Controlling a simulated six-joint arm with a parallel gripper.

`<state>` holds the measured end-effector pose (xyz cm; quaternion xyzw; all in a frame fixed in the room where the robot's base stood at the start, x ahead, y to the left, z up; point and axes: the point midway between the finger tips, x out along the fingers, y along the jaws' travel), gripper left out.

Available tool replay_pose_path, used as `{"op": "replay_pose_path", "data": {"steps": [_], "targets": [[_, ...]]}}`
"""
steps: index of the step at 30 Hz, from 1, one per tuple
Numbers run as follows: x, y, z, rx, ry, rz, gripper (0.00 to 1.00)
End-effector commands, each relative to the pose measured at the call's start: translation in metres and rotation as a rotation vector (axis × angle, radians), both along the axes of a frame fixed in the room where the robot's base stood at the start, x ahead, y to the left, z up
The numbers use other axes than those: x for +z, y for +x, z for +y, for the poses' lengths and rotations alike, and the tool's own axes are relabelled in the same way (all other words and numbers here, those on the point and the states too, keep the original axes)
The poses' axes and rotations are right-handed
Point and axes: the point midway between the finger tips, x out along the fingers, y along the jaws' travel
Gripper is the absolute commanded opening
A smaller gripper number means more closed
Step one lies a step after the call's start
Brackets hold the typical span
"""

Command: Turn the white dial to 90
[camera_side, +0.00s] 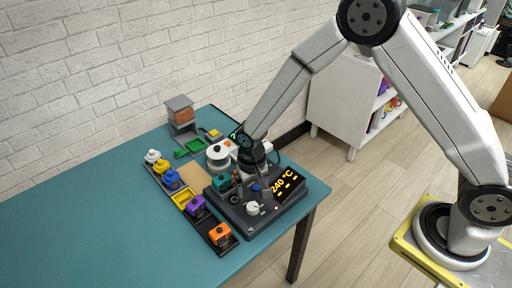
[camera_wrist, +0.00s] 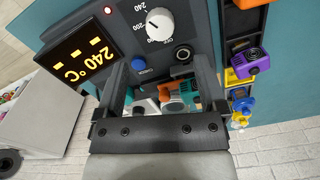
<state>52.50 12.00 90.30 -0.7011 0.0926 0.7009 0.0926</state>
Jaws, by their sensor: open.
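The white dial (camera_wrist: 160,24) sits on the dark control panel, with printed numbers such as 200 and 240 around it. In the side view the white dial (camera_side: 253,208) is at the front of the grey unit (camera_side: 236,221). The display (camera_wrist: 82,52) beside it reads 240 °C in yellow with three dashes below; it also shows in the side view (camera_side: 284,184). My gripper (camera_wrist: 162,75) is open, its two fingers apart with nothing held. In the side view my gripper (camera_side: 250,187) is above the unit, behind the dial, not touching it.
A blue button (camera_wrist: 139,65) and a black round socket (camera_wrist: 183,54) lie near the dial. A rack with purple (camera_side: 196,205), orange (camera_side: 219,235), yellow and blue pieces runs along the unit's left. The teal table (camera_side: 120,235) is clear at the front left.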

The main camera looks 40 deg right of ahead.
Motion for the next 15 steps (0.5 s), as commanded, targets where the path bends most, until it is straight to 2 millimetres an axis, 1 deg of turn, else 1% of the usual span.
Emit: {"op": "replay_pose_path", "data": {"steps": [8, 11, 15], "targets": [[-0.003, 0.000, 0.000, 0.000, -0.001, 0.001, 0.90], [-0.007, 0.000, 0.000, 0.000, -0.001, 0.001, 0.90], [-0.017, 0.000, 0.000, 0.001, 0.000, 0.002, 0.90]]}}
